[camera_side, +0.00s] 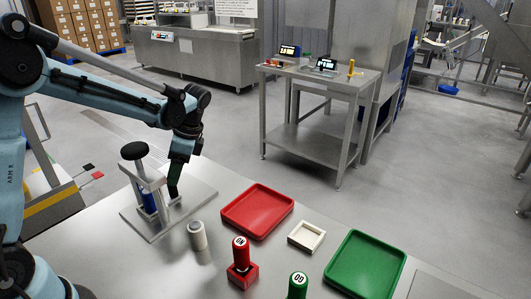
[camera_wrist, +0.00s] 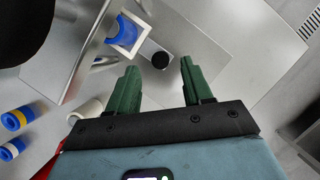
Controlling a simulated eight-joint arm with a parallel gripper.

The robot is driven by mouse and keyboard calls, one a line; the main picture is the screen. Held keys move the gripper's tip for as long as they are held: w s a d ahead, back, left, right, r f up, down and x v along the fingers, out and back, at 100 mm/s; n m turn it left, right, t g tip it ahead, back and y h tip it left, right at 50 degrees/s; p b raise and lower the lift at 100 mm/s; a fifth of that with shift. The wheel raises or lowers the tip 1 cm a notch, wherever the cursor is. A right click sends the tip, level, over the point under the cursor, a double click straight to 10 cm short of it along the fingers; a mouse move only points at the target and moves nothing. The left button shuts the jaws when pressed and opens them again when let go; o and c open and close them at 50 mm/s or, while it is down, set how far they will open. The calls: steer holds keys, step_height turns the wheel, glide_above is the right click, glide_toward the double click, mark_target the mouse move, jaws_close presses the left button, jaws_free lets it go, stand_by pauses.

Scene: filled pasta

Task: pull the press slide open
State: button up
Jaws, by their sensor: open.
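The press (camera_side: 148,185) stands on a grey base plate (camera_side: 203,193) on the bench, with a round black knob on top and a blue part inside its frame. My gripper (camera_side: 173,193) is pointed down at the right side of the press, low over the plate. In the wrist view its green fingers (camera_wrist: 157,67) are open, one on each side of the post, with gaps. Contact is not visible.
A grey cylinder (camera_side: 197,236) stands in front of the press. A red tray (camera_side: 229,218), a white square tray (camera_side: 319,245) and a green tray (camera_side: 335,272) lie to the right. A red stamp (camera_side: 241,274) and green stamp (camera_side: 297,286) stand at the front.

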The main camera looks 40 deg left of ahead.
steer(key=shift+x, duration=2.6)
jaws_close()
